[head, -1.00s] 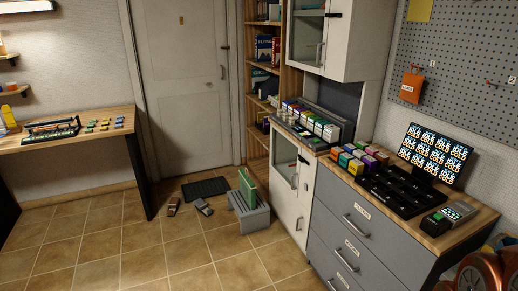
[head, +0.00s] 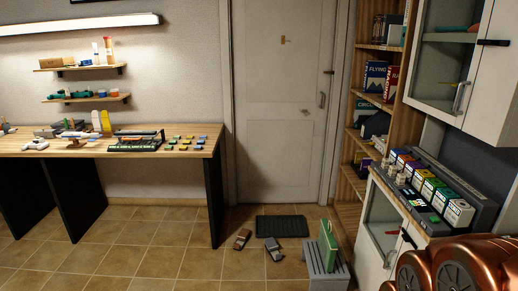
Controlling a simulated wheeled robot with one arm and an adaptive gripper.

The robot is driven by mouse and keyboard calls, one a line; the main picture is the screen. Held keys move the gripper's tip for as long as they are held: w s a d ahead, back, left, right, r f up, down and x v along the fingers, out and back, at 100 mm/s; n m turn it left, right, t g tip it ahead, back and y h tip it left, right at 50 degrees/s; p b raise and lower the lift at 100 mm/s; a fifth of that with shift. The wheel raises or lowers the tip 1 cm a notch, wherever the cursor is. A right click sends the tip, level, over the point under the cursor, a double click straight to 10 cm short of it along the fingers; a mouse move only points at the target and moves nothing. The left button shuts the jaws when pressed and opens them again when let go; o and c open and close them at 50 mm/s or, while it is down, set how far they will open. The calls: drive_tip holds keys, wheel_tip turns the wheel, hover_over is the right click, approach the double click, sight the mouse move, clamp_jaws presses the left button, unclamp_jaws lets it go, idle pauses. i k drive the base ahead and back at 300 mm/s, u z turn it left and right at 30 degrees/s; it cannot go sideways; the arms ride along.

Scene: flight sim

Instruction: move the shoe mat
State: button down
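The shoe mat (head: 283,226) is a dark, ribbed rectangle lying flat on the tiled floor in front of the closed door. Two shoes lie on the floor just in front of it: a brown one (head: 242,239) and a grey-dark one (head: 273,249). Both look off the mat. My gripper is not visible in the head view; only a copper-coloured part of my own body shows at the lower right.
A bookshelf (head: 346,190) and white cabinet (head: 383,215) line the right. Floor at front left is clear.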

sight(267, 226)
drive_tip(key=u, duration=0.5)
drive_tip(key=i, duration=4.2)
drive_tip(key=z, duration=0.2)
